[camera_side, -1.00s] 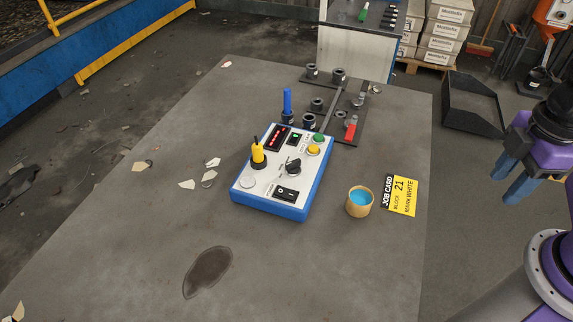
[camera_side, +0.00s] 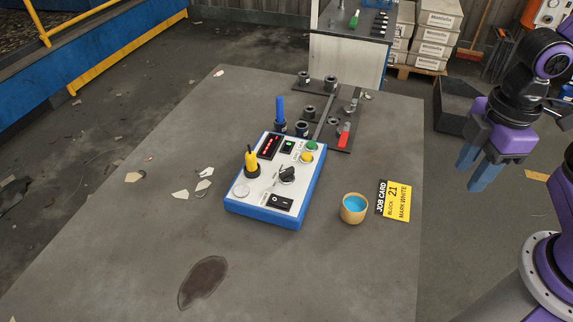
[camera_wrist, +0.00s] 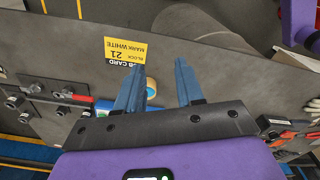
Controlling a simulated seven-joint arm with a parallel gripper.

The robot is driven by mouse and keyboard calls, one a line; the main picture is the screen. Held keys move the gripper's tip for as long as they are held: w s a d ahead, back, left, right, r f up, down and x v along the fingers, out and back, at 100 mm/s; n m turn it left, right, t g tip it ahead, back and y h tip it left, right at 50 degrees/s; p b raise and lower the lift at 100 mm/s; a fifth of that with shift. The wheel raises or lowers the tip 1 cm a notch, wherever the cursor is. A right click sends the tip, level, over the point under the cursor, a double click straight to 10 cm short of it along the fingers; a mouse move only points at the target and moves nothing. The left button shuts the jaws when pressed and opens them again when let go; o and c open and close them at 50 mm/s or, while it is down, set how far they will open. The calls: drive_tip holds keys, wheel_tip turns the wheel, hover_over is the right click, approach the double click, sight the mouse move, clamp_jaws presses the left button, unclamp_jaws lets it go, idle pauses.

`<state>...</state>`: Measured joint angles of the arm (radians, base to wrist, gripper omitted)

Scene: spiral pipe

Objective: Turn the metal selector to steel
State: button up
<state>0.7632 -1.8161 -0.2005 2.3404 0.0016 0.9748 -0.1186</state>
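The metal selector (camera_side: 288,174) is a black rotary knob on the white top of a blue control box (camera_side: 270,219) on the table. Its printed labels are too small to read, so I cannot tell which metal it points at. My gripper (camera_side: 475,174) has two blue fingers, spread apart and empty. It hangs off the right side of the table in the side view, well away from the box. It also shows in the wrist view (camera_wrist: 162,85).
The box also carries a yellow lever (camera_side: 251,159), green and yellow buttons, a red display and a black rocker switch (camera_side: 281,202). A cup with blue contents (camera_side: 353,209) and a yellow job card (camera_side: 398,202) lie between box and gripper. Dark fixtures (camera_side: 330,108) stand behind.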

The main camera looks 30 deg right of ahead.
drive_tip(key=w+a+r+n, duration=0.3)
drive_tip(key=w+a+r, duration=0.1)
drive_tip(key=w+a, duration=0.8)
drive_tip(key=n, duration=0.3)
approach(287, 170)
wheel_tip(287, 170, down, 8)
drive_tip(key=shift+w+a+f, duration=0.15)
drive_tip(key=shift+f, duration=0.1)
clamp_jaws()
